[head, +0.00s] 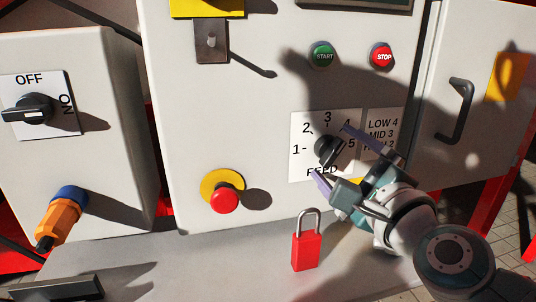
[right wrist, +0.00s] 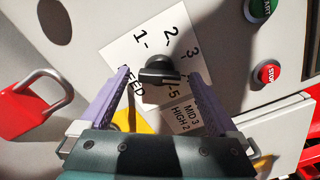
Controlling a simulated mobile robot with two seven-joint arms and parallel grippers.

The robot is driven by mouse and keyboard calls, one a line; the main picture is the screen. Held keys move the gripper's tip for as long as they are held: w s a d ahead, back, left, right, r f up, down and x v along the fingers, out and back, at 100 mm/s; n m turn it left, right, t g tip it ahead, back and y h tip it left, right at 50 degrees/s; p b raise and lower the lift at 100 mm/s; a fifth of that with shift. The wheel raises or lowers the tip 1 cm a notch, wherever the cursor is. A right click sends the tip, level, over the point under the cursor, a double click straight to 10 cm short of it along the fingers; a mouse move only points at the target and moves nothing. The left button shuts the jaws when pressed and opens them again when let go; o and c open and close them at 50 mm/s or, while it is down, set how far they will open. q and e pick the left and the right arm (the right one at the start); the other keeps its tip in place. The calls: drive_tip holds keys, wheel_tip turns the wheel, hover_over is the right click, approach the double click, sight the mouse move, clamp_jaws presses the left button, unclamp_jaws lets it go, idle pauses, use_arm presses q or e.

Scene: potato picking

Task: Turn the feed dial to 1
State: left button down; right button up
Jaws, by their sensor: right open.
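The feed dial (head: 327,149) is a black knob on a white plate (head: 298,170) marked 1 to 5, on the grey cabinet front. In the right wrist view, the knob (right wrist: 158,70) shows a raised grip bar; I cannot tell which number it points at. My right gripper (head: 331,151) is open in front of the dial. In the right wrist view, the two purple fingers of the gripper (right wrist: 159,74) stand on either side of the knob, with gaps showing between fingers and knob. The gripper and its shadow cover part of the plate. My left gripper is not in view.
Green START (head: 322,55) and red STOP (head: 382,56) buttons sit above the dial. A red emergency button (head: 224,199) is lower left, a red padlock (head: 306,247) below. A door handle (head: 456,110) is right; an OFF/ON switch (head: 34,109) is far left.

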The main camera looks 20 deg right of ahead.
drive_tip(key=shift+w, duration=0.85)
drive_tip(key=shift+c, duration=0.3)
drive_tip(key=c, duration=1.3)
